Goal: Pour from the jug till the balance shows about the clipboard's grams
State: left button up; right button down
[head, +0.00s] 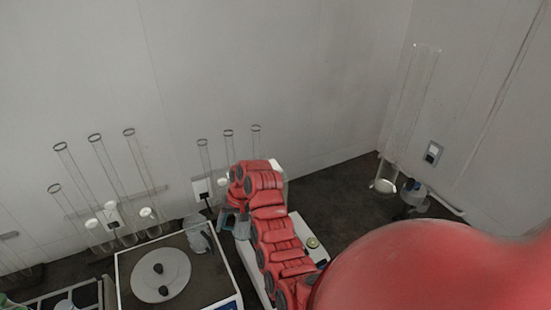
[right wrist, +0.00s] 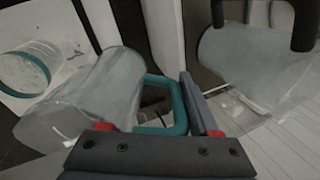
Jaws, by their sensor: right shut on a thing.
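My right gripper (head: 232,214) is at the end of the red arm, near the middle of the head view. In the right wrist view my right gripper (right wrist: 165,125) is shut on the teal handle of a clear, greyish jug (right wrist: 85,105). The jug body lies just left of the fingers. In the head view a clear grey vessel, seemingly this jug (head: 198,237), shows left of the gripper. A clear teal-rimmed vessel (right wrist: 25,70) stands on a pale surface at the left of the wrist view. I cannot make out a balance reading or the clipboard. My left gripper is out of view.
A pale square device (head: 130,290) with a round plate stands at lower left. Tall clear tubes line the back wall. A second clear jug (right wrist: 258,68) with a black handle is close by on the right. A tall clear cylinder (head: 408,115) stands at right.

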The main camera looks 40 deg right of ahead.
jog(key=shift+w+a+r+g+h+p, duration=0.2)
jog(key=shift+a+r+g+h+p, duration=0.15)
jog(key=shift+h, duration=0.35)
jog(key=shift+r+g+h+p, duration=0.3)
jog(key=shift+r+g+p, duration=0.05)
jog(key=shift+p, duration=0.1)
jog(key=shift+d+f, duration=0.1)
jog(key=shift+w+a+h, duration=0.2)
jog(key=shift+h, duration=0.1)
jog(key=shift+r+g, duration=0.25)
jog(key=shift+g, duration=0.05)
